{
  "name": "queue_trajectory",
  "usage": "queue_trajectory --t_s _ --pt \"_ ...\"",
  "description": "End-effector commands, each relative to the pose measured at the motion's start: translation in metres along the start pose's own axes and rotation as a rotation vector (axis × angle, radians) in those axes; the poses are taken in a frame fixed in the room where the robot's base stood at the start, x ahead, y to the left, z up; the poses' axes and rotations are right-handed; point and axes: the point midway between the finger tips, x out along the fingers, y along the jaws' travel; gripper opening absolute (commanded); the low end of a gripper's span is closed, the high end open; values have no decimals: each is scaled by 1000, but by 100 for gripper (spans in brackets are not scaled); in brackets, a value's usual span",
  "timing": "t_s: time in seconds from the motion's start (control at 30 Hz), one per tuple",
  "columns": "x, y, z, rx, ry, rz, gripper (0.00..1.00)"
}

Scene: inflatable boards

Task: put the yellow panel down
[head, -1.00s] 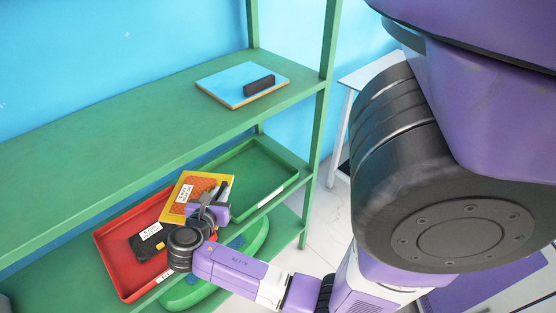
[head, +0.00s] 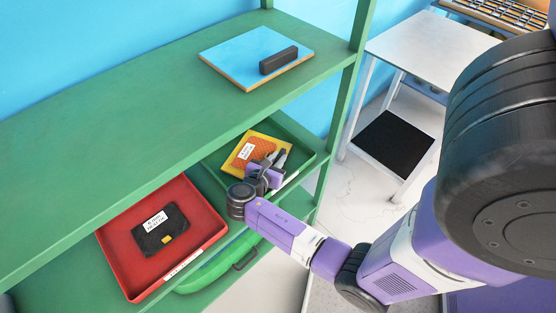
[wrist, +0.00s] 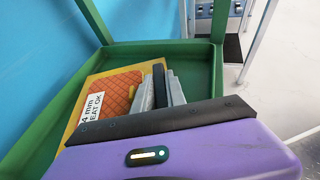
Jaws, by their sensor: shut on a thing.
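The yellow panel (head: 240,163) has an orange textured middle and a white label. It also shows in the wrist view (wrist: 92,84). My gripper (head: 279,158) is shut on a black part at the panel's right side; its grey fingers show in the wrist view (wrist: 161,88). The panel is over the green tray (head: 302,163) on the middle shelf, within its outline. The tray's walls show around it in the wrist view (wrist: 203,56). I cannot tell whether the panel touches the tray floor.
A red tray (head: 205,210) with a black labelled panel (head: 160,230) lies left of the green tray. A blue board (head: 240,55) with a black handle (head: 279,60) lies on the upper shelf (head: 130,125). A green shelf post (head: 350,110) stands right. A white table (head: 425,45) stands beyond.

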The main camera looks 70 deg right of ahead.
Motion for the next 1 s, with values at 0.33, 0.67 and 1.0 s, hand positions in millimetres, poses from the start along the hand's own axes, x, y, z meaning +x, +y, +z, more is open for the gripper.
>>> queue_trajectory --t_s 0.33,0.67,1.0 --pt "2 0 -3 1 -2 1 0" --pt "2 0 -5 0 -1 0 38" --pt "-11 1 -2 0 -1 2 38"
